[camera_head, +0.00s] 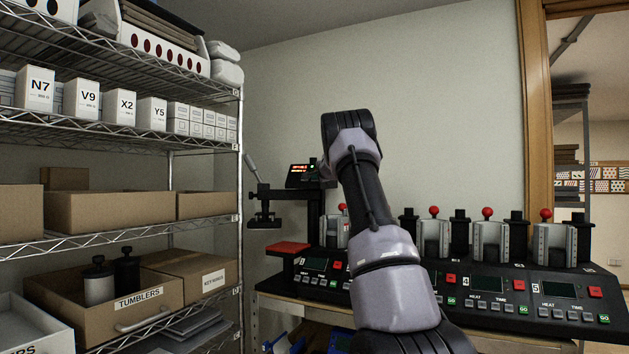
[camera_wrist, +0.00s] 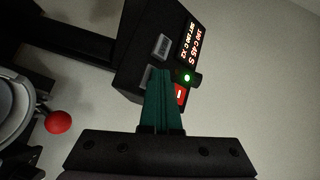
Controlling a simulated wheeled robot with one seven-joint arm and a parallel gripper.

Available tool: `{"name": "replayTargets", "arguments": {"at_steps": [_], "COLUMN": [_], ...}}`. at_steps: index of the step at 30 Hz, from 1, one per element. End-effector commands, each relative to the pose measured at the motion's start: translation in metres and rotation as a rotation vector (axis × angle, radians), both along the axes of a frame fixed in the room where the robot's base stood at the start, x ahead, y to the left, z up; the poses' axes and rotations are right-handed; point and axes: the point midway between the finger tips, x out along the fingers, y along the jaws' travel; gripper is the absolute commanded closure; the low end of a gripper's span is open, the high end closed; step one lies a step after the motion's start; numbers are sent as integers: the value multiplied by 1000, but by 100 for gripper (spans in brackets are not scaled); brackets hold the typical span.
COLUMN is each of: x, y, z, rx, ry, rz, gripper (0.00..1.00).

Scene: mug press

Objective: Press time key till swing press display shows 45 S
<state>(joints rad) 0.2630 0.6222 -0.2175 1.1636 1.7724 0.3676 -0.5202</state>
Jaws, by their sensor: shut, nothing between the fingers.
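The swing press (camera_head: 315,210) stands at the left end of the bench, its lit display (camera_head: 299,169) partly beside my arm. In the wrist view its black control box shows the display (camera_wrist: 190,42) sideways; the upper line appears to end in 45 S, small and hard to read. One grey key (camera_wrist: 161,46) is in clear view. My gripper (camera_wrist: 160,75) is shut and empty, its teal fingertips over the box face where a second key seems partly covered. I cannot tell whether they touch it. In the head view my arm hides the gripper.
A green-lit knob (camera_wrist: 187,77) and a red switch (camera_wrist: 181,95) sit close beside my fingertips. A red ball handle (camera_wrist: 58,122) is at lower left. Several mug presses (camera_head: 490,240) fill the bench to the right. A wire shelf (camera_head: 120,140) with boxes stands left.

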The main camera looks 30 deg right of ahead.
Motion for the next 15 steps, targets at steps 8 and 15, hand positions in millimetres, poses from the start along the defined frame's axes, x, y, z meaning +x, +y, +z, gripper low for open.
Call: {"name": "replayTargets", "arguments": {"at_steps": [8,15], "x": [-7,-10], "y": [9,12], "z": [6,8], "rx": [0,0], "ry": [0,0], "rz": [0,0], "gripper": [100,100]}}
